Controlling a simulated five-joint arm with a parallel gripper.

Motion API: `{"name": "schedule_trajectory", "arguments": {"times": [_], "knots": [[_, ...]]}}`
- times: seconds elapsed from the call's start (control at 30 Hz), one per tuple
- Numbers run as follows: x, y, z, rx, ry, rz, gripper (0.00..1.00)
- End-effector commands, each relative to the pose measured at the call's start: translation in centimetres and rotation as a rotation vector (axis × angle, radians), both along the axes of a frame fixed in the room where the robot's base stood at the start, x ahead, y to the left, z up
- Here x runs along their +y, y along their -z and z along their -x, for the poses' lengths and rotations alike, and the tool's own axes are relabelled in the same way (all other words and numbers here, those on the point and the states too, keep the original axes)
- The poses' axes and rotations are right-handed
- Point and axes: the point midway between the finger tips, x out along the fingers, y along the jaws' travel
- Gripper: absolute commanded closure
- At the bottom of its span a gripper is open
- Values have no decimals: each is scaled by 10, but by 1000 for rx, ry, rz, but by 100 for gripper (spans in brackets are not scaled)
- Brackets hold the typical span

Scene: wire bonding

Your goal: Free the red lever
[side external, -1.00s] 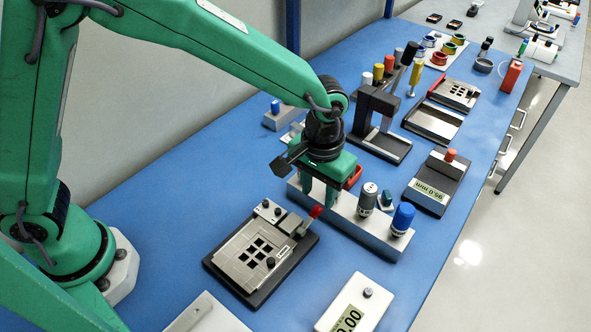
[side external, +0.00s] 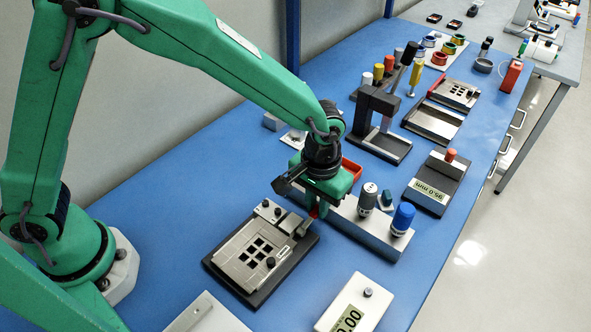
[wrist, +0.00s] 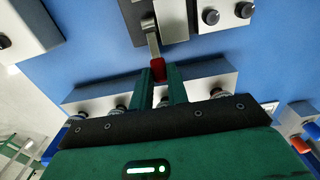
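The lever's red tip (side external: 314,212) stands at the right edge of a dark fixture (side external: 243,290) with a metal plate of square windows. In the wrist view the red tip (wrist: 158,70) sits on a grey lever arm (wrist: 152,38). My gripper (side external: 314,206) points down over the lever. In the wrist view its two green fingers (wrist: 160,76) stand either side of the red tip, with little room between. Whether they press on it is not clear. Part of the lever is hidden by the fingers in the side view.
A white display unit (side external: 352,306) stands in front. Blue tabletop left of the fixture is clear.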

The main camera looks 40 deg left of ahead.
Motion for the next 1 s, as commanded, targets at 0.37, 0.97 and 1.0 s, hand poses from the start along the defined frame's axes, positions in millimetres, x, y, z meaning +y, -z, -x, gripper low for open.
{"name": "schedule_trajectory", "arguments": {"times": [0.37,0.97,1.0], "knots": [[0,-6,4,-61,2,43,100],[-2,-8,7,-94,6,67,62],[-1,-8,7,-94,5,67,62]]}}
